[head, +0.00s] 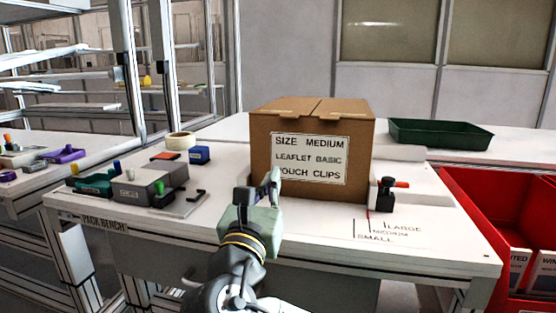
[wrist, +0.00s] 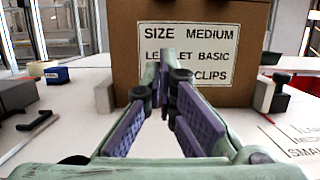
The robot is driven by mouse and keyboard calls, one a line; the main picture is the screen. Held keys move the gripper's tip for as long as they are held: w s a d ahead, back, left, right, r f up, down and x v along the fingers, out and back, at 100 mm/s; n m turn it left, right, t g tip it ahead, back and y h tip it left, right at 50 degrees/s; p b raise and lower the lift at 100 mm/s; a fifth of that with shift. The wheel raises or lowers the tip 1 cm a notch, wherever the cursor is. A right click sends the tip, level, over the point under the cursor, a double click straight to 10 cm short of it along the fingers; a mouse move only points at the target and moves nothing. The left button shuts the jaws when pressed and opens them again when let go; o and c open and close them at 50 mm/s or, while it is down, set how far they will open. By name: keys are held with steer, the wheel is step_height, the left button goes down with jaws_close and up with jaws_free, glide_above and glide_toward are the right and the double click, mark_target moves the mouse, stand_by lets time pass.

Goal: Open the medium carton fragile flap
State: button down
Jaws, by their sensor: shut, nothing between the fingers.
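The medium carton (head: 262,150) is a brown box standing upright on the pack bench, with a white label reading "SIZE MEDIUM, LEAFLET BASIC, POUCH CLIPS" on its front. Its two top flaps (head: 318,107) lie flat and closed, meeting at a middle seam, with a small tab at each front edge. I cannot read a "fragile" mark on either flap. My gripper (head: 265,182) is in front of the carton's lower left front, below the flaps. In the wrist view the fingers (wrist: 165,75) are closed together and empty, facing the carton front (wrist: 125,50) and covering part of its label.
A green tray (head: 440,134) stands behind right, and red bins (head: 470,215) are at the right. A black clamp with a red-orange handle (head: 387,192) stands right of the carton. A grey device (head: 150,186), tape roll (head: 181,141) and blue box (head: 199,155) lie left. The bench front is mostly clear.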

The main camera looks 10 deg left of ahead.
mark_target(286, 144)
steer(key=w+p, duration=0.1)
steer(key=p, duration=0.4)
steer(key=w+r+p, duration=0.1)
steer(key=p, duration=0.3)
steer(key=shift+w+r+p, duration=0.2)
steer(key=shift+w+p, duration=0.05)
steer(key=shift+p, duration=0.15)
steer(key=x, duration=0.7)
steer(key=shift+w+f+p, duration=0.2)
steer(key=shift+w+p, duration=0.1)
steer(key=shift+p, duration=0.05)
step_height(286, 144, up, 3)
steer(key=shift+s+a+f+p, duration=0.1)
steer(key=shift+f+p, duration=0.1)
steer(key=shift+p, duration=0.35)
steer(key=shift+r, duration=0.6)
